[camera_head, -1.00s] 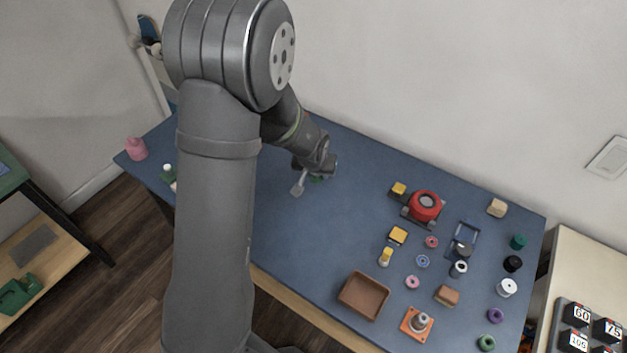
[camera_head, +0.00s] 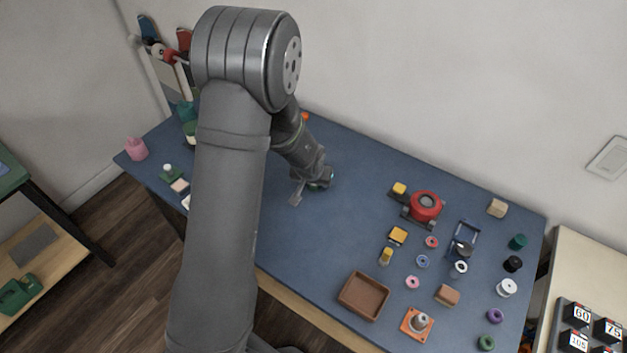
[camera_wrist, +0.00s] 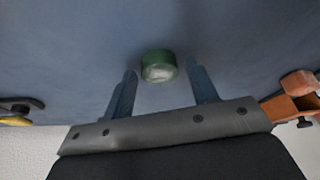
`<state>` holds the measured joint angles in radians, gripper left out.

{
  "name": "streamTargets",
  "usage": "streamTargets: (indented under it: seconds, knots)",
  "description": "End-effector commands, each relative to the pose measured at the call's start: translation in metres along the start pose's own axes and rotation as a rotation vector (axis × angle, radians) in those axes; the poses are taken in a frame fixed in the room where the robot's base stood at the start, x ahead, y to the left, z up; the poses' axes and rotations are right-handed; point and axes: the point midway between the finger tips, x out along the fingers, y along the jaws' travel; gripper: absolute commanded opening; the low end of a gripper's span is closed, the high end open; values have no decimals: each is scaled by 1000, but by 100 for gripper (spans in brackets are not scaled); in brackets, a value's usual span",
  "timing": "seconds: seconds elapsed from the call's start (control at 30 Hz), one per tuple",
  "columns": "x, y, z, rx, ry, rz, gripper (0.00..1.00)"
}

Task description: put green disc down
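The green disc (camera_wrist: 158,66) lies on the blue mat (camera_wrist: 80,50) in the wrist view. It sits just beyond and between the fingertips of my gripper (camera_wrist: 163,80). Both fingers stand apart, with a gap on each side of the disc, so the gripper is open. In the head view my gripper (camera_head: 314,186) is low over the back middle of the blue tabletop, and only a bit of green shows there.
An orange-brown object (camera_wrist: 296,92) stands right of the gripper in the wrist view, and a dark tool (camera_wrist: 18,108) is at left. In the head view, a brown tray (camera_head: 364,296) and red round device (camera_head: 425,206) stand right. The table's middle is clear.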

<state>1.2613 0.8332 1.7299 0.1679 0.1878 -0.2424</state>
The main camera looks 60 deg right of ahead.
Motion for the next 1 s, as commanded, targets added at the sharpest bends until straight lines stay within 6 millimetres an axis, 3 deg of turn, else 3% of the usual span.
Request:
streamTargets:
  seconds: [0.3,0.47,1.0]
  knots:
    - [-1,0,0,-1,0,0,58]
    - [-11,0,-2,-2,0,0,58]
    - [-97,0,-2,0,3,0,58]
